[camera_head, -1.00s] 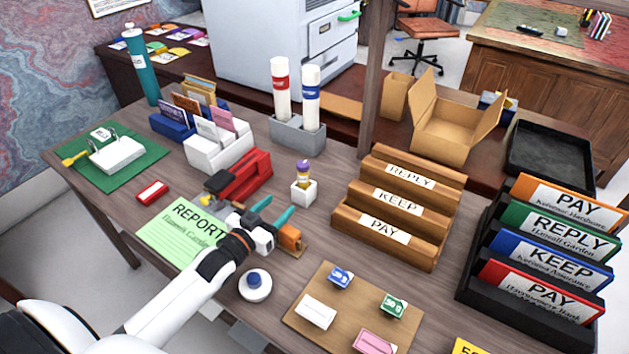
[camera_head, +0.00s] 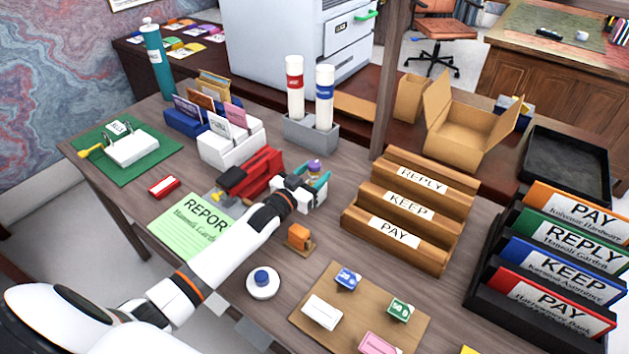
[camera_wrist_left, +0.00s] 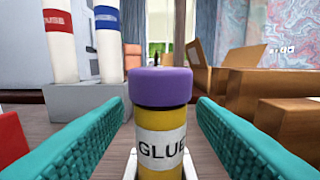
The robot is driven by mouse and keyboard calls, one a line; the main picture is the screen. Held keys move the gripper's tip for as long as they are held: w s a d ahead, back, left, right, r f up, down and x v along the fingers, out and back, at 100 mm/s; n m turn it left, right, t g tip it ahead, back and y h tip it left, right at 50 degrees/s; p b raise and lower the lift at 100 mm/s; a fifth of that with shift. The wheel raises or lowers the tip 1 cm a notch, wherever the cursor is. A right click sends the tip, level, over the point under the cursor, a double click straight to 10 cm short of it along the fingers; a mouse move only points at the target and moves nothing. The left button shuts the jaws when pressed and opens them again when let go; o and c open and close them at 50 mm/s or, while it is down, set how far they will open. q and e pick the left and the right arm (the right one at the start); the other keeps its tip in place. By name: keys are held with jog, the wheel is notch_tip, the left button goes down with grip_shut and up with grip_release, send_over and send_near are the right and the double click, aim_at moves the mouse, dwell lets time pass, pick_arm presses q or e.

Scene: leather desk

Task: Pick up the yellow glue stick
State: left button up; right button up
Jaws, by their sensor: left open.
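The yellow glue stick (camera_wrist_left: 161,122) stands upright in the left wrist view, with a purple cap and a white label reading GLUE. In the head view only its purple cap (camera_head: 314,166) shows clearly, behind my left gripper. My left gripper (camera_head: 306,182) is open, its teal fingers on either side of the glue stick. In the left wrist view the fingers (camera_wrist_left: 160,140) flank it with a visible gap on each side. The white holder under the glue stick is mostly hidden by my gripper. My right gripper is not in view.
A red stapler-like object (camera_head: 250,175) lies left of my gripper. A grey holder (camera_head: 311,134) with red and blue labelled white tubes stands behind. The wooden REPLY/KEEP/PAY rack (camera_head: 408,220) is to the right. An orange object (camera_head: 299,236) sits in front.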

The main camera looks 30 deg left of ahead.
pick_arm(q)
jog(key=shift+w, duration=0.35)
jog(key=c, duration=1.1)
jog(key=shift+r, duration=0.1)
notch_tip(320, 180, up, 10)
jog(key=shift+f, duration=0.1)
